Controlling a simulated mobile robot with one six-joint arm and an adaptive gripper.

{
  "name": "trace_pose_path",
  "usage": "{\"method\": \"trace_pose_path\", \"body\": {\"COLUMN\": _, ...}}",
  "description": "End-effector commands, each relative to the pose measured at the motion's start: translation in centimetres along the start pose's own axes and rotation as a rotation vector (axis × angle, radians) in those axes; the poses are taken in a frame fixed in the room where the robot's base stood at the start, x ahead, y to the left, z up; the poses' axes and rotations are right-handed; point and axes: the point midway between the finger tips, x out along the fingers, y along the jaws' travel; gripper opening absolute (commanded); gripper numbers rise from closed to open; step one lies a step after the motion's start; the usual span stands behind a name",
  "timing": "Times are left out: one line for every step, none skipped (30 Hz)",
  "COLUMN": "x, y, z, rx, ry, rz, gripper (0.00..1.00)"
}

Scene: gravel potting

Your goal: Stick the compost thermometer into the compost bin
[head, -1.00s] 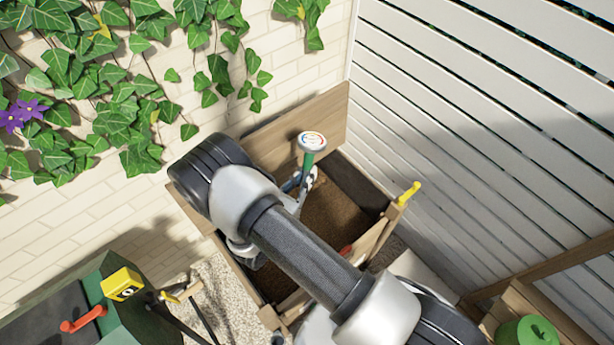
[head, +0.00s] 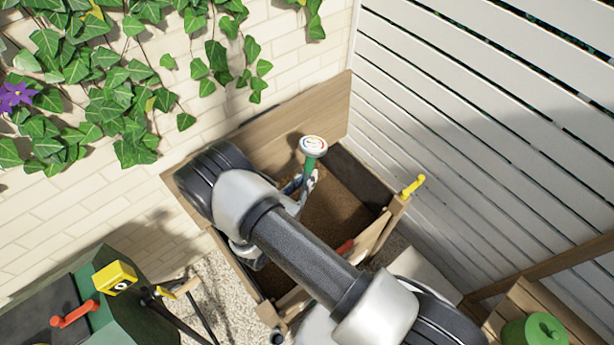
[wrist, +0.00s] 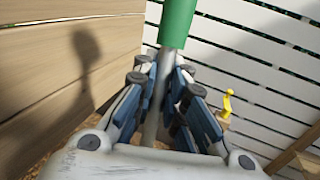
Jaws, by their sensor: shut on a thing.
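The compost thermometer (head: 313,147) has a round white dial with coloured markings and a green neck, and its dial stands above the compost bin. The wooden compost bin (head: 287,122) is open at the top with brown compost (head: 335,205) inside. My gripper (head: 302,187) is over the bin, shut on the thermometer. In the wrist view the green neck (wrist: 177,22) and grey stem (wrist: 155,110) run down between my gripper's fingers (wrist: 160,100). The stem is close to upright in the head view. Its lower tip is hidden, so I cannot tell whether it touches the compost.
A yellow handle (head: 413,186) sticks up at the bin's right corner. A white slatted fence (head: 470,150) stands to the right and an ivy-covered brick wall (head: 70,210) behind. A green lidded container (head: 535,331) is at lower right, and a yellow box (head: 115,277) at lower left.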

Motion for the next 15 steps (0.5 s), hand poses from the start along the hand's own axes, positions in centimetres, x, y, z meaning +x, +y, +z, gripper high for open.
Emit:
{"method": "trace_pose_path", "body": {"x": 0.0, "y": 0.0, "z": -0.5, "rx": 0.0, "ry": -0.001, "rz": 0.0, "gripper": 0.0}}
{"method": "trace_pose_path", "body": {"x": 0.0, "y": 0.0, "z": -0.7, "rx": 0.0, "ry": -0.001, "rz": 0.0, "gripper": 0.0}}
{"method": "trace_pose_path", "body": {"x": 0.0, "y": 0.0, "z": -0.9, "rx": 0.0, "ry": -0.001, "rz": 0.0, "gripper": 0.0}}
{"method": "trace_pose_path", "body": {"x": 0.0, "y": 0.0, "z": -1.1, "rx": 0.001, "ry": -0.001, "rz": 0.0, "gripper": 0.0}}
{"method": "trace_pose_path", "body": {"x": 0.0, "y": 0.0, "z": -1.2, "rx": 0.001, "ry": -0.001, "rz": 0.0, "gripper": 0.0}}
{"method": "trace_pose_path", "body": {"x": 0.0, "y": 0.0, "z": -1.5, "rx": 0.001, "ry": -0.001, "rz": 0.0, "gripper": 0.0}}
{"method": "trace_pose_path", "body": {"x": 0.0, "y": 0.0, "z": -1.6, "rx": 0.001, "ry": -0.001, "rz": 0.0, "gripper": 0.0}}
{"method": "trace_pose_path", "body": {"x": 0.0, "y": 0.0, "z": -1.8, "rx": 0.001, "ry": -0.001, "rz": 0.0, "gripper": 0.0}}
{"method": "trace_pose_path", "body": {"x": 0.0, "y": 0.0, "z": -2.1, "rx": 0.001, "ry": -0.001, "rz": 0.0, "gripper": 0.0}}
{"method": "trace_pose_path", "body": {"x": 0.0, "y": 0.0, "z": -2.3, "rx": 0.001, "ry": -0.001, "rz": 0.0, "gripper": 0.0}}
{"method": "trace_pose_path", "body": {"x": 0.0, "y": 0.0, "z": -2.4, "rx": 0.001, "ry": -0.001, "rz": 0.0, "gripper": 0.0}}
{"method": "trace_pose_path", "body": {"x": 0.0, "y": 0.0, "z": -2.7, "rx": 0.001, "ry": -0.001, "rz": 0.0, "gripper": 0.0}}
{"method": "trace_pose_path", "body": {"x": 0.0, "y": 0.0, "z": -2.9, "rx": 0.001, "ry": -0.001, "rz": 0.0, "gripper": 0.0}}
{"method": "trace_pose_path", "body": {"x": 0.0, "y": 0.0, "z": -3.1, "rx": 0.001, "ry": -0.001, "rz": 0.0, "gripper": 0.0}}
{"method": "trace_pose_path", "body": {"x": 0.0, "y": 0.0, "z": -3.3, "rx": 0.001, "ry": -0.001, "rz": 0.0, "gripper": 0.0}}
